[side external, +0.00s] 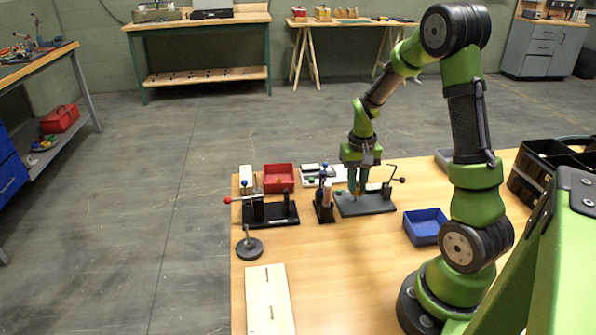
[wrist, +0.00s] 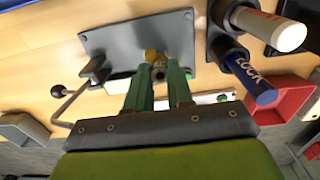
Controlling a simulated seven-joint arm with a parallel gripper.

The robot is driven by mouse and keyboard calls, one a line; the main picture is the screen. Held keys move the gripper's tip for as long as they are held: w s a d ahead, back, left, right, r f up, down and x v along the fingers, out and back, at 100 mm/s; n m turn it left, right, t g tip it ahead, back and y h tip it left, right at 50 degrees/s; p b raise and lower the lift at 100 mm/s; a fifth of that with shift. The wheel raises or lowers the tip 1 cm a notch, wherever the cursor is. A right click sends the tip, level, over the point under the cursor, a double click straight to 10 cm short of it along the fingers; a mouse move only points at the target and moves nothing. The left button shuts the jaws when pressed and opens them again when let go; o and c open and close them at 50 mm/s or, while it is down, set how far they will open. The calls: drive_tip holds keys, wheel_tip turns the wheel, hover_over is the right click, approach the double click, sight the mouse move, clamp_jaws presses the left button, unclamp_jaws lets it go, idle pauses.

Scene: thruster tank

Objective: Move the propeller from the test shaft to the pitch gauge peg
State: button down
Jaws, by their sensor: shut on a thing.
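My gripper (side external: 356,190) is low over a dark grey plate (side external: 378,206) with a bent crank handle (side external: 394,178) at its right end. In the wrist view, the green fingers (wrist: 160,85) are closed around a small brass-coloured piece, which I take to be the propeller (wrist: 153,56). It sits over the grey plate (wrist: 115,42); the fingers hide most of it. I cannot tell whether it is still on a shaft. Which fixture is the pitch gauge is unclear; a black stand with a red-knobbed lever (side external: 270,213) and a round base with an upright stem (side external: 249,246) stand to the left.
A black holder (side external: 324,210) with upright handled tools stands just left of the grey plate. A red bin (side external: 279,178) is behind, a blue bin (side external: 425,226) to the right. A pale slotted board (side external: 269,300) lies at front left. The front middle of the table is clear.

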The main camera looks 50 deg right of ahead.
drive_tip(key=shift+f, duration=0.4)
drive_tip(key=shift+f, duration=0.3)
drive_tip(key=shift+f, duration=0.2)
idle(0.5)
drive_tip(key=shift+f, duration=0.25)
drive_tip(key=c, duration=0.9)
unclamp_jaws()
